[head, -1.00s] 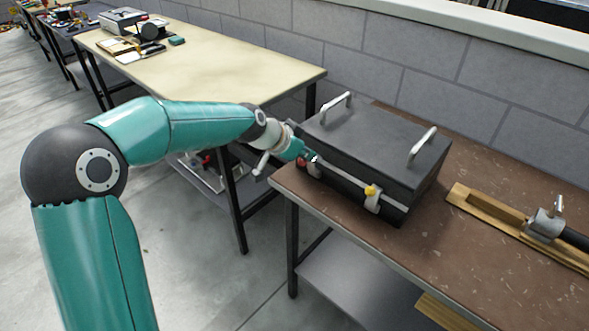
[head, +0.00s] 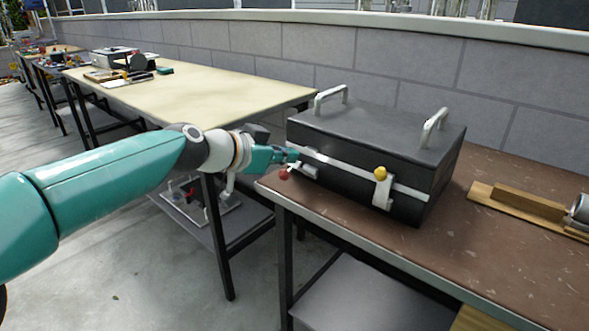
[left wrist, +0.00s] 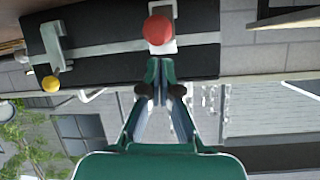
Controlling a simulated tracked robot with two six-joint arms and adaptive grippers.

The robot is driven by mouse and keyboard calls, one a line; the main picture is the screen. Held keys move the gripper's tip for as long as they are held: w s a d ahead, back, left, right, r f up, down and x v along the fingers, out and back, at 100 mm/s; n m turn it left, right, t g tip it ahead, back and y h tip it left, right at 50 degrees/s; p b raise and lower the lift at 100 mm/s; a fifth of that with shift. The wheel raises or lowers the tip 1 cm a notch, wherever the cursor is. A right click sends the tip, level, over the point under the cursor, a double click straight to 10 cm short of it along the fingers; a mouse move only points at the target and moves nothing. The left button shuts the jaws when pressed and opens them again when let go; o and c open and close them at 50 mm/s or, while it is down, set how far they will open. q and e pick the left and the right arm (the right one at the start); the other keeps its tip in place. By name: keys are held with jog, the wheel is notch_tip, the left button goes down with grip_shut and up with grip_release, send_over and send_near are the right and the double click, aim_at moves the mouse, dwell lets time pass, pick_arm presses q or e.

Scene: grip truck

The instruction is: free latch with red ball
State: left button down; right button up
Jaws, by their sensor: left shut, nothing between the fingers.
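The dark case (head: 375,135) sits closed on the brown workbench (head: 440,225). The red ball (head: 283,174) is at the end of the latch (head: 303,171) on the left of its front. The ball appears to stick outward and sits lower than the yellow ball (head: 380,173) on the other latch (head: 382,192). My left gripper (head: 293,155) is shut and empty, just above the red ball. In the left wrist view, upside down, the red ball (left wrist: 158,29) lies just beyond the fingertips (left wrist: 160,66); contact is unclear. My right gripper is not in view.
Two handles (head: 330,97) rise from the lid. A wooden piece (head: 520,205) with a metal part lies right of the case. A cream table (head: 200,95) stands behind my left arm, and a grey block wall runs along the back.

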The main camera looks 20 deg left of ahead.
pick_arm(q)
jog(key=shift+s+d, duration=0.1)
jog(key=shift+s, duration=0.05)
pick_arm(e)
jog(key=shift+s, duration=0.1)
pick_arm(q)
jog(key=shift+s+a+b, duration=0.2)
jog(key=shift+s+b, duration=0.4)
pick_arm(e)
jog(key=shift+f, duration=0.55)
pick_arm(q)
jog(key=shift+s, duration=0.1)
